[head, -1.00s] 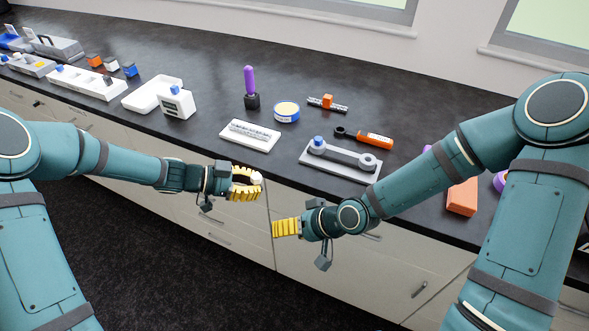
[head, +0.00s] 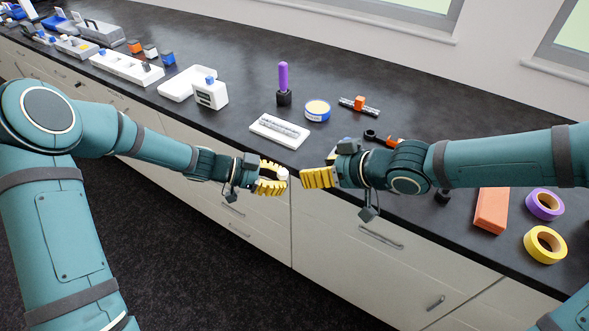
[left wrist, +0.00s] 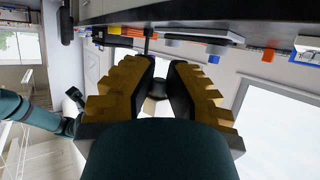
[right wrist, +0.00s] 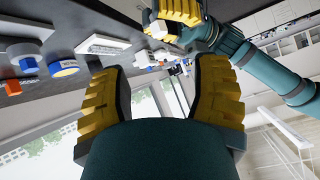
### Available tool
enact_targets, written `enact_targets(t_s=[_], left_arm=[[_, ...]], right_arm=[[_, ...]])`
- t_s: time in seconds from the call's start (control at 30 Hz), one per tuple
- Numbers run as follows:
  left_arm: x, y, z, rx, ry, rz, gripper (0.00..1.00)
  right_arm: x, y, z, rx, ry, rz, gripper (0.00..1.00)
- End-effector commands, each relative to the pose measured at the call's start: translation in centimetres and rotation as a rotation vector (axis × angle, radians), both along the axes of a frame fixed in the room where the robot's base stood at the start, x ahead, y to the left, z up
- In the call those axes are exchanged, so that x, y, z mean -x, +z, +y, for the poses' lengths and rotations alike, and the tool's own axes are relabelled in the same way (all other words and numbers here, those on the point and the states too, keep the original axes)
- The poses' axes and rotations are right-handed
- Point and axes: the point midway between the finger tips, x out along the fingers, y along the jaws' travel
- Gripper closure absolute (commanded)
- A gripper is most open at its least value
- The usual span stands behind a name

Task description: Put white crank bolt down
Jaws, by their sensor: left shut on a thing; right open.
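The white crank bolt (head: 283,174) is at the fingertips of my left gripper (head: 272,179), which is shut on it, in front of the counter's front edge. In the right wrist view the white bolt (right wrist: 158,29) shows between the yellow fingers of my left gripper (right wrist: 178,14). In the left wrist view a dark piece (left wrist: 158,88) sits between the fingers; its link to the bolt is unclear. My right gripper (head: 315,178) is open and empty, just right of the left one and pointing toward it.
A white tray with a grey insert (head: 280,130) lies on the dark counter behind the grippers. Behind it are a purple-handled tool (head: 283,80) and a blue-and-yellow tin (head: 317,111). An orange block (head: 491,210) and tape rolls (head: 545,244) are at right. My right arm hides part of the counter.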

Motion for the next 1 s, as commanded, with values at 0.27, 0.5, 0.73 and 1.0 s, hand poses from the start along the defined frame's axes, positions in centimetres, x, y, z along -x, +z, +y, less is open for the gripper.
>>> enact_targets(t_s=[0.27,0.5,0.73,1.0], left_arm=[[0.0,0.0,0.0,0.0,0.0,0.0,1.0],[0.0,0.0,0.0,0.0,0.0,0.0,1.0],[0.0,0.0,0.0,0.0,0.0,0.0,1.0],[0.0,0.0,0.0,0.0,0.0,0.0,1.0]], right_arm=[[-0.6,-0.8,1.1,0.0,0.004,0.0,0.38],[-1.3,-1.3,1.7,0.001,-0.003,-0.009,0.38],[-2.1,-2.3,3.0,-0.002,-0.001,-0.006,0.38],[-3.3,-3.8,4.7,-0.001,-0.002,-0.005,0.38]])
